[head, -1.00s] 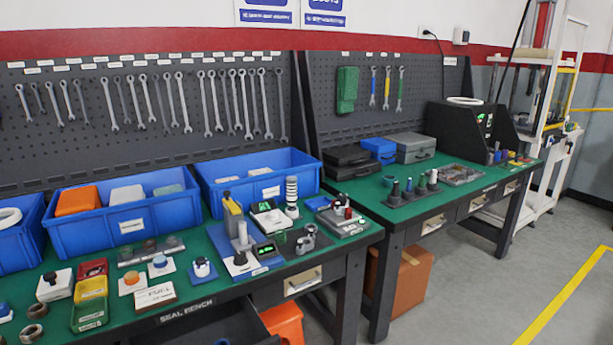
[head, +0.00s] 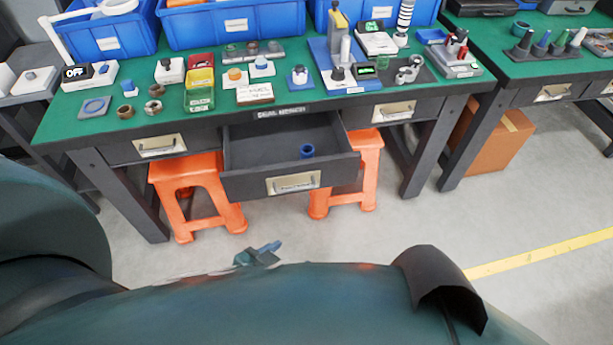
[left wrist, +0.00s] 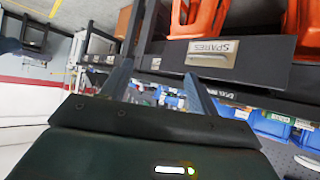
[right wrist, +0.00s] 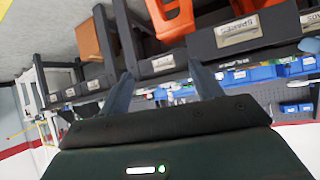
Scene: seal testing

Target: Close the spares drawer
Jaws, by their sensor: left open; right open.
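The spares drawer (head: 246,186) is dark grey and stands pulled out under the middle of the seal bench, with a blue ring (head: 307,151) inside. Its front has a labelled pull handle (head: 294,182). The left wrist view shows the drawer front (left wrist: 262,68) with its SPARES label upside down, and the right wrist view also shows this labelled front (right wrist: 208,44). My left gripper (head: 258,255) is in front of and below the drawer, apart from it. Its open fingers show empty in the left wrist view (left wrist: 160,85). My right gripper (right wrist: 163,85) is open and empty, apart from the drawer.
Orange stools (head: 190,185) stand under the bench on both sides of the drawer. Closed drawers (head: 158,147) flank it. The green bench top (head: 60,125) carries blue bins and small parts. A cardboard box (head: 500,140) sits at right. The floor in front is clear.

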